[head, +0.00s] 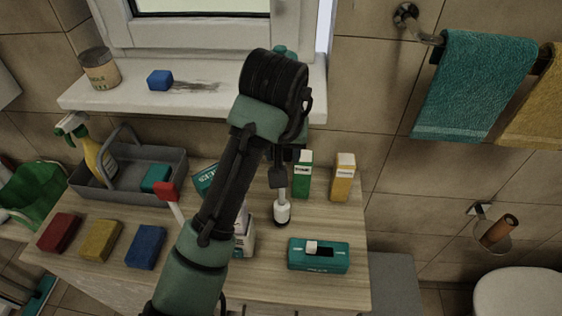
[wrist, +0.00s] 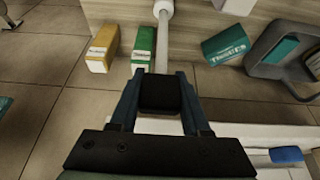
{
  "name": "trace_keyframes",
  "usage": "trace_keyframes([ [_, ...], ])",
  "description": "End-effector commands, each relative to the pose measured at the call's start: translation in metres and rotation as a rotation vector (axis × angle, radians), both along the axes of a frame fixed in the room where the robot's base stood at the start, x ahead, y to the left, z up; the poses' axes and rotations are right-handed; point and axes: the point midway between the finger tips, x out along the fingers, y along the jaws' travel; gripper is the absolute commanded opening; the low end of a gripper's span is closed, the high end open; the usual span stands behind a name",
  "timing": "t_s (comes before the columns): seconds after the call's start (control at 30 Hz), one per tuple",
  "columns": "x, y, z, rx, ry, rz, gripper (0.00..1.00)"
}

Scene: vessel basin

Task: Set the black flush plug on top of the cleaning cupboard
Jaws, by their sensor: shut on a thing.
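My gripper (head: 279,163), also in the wrist view (wrist: 160,88), is shut on the black flush plug (head: 279,179). Its black block head is between the fingers in the wrist view (wrist: 160,97). A white stem with a thicker white end points down from it. In the head view the plug hangs roughly upright over the wooden top of the cleaning cupboard (head: 268,283), towards its back middle. I cannot tell whether the white end touches the top. A similar plug with a red head (head: 167,192) stands to the left, partly hidden by my arm.
Green (head: 303,175) and yellow (head: 343,178) cartons stand behind right. A teal box (head: 318,255) lies in front right. Red (head: 59,232), yellow (head: 101,240) and blue (head: 146,246) sponges lie at left, before a grey caddy (head: 126,178). A white sill (head: 120,98) is behind.

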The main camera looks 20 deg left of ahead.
Motion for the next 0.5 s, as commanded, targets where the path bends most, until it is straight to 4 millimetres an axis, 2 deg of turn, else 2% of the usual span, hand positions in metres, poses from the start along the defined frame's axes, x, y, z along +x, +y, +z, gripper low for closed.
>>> trace_keyframes([
  [0.2, -0.001, 0.000, -0.030, -0.001, 0.002, 0.000, 0.00],
  [0.5, 0.000, -0.001, -0.033, 0.000, 0.000, -0.001, 0.00],
])
